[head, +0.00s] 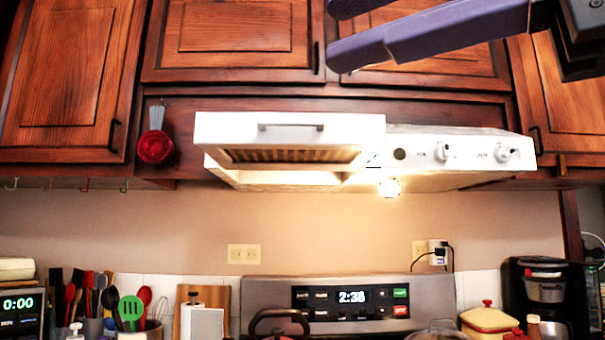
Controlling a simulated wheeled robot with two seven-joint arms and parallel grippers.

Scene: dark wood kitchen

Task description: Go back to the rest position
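My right gripper (335,32) reaches in from the top right corner, in front of the upper cabinets. Its two purple fingers point left and are apart, with bare cabinet wood showing between them. I see nothing held between them. The upper finger is partly cut off by the top edge of the view. The dark wrist part shows at the top right. My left gripper is not in the view.
Dark wood cabinets (65,75) fill the top. A white range hood (290,130) sits below them, its lamp (388,187) lit. Lower down are a stove panel (350,300), a coffee maker (545,290) and several utensils (130,310).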

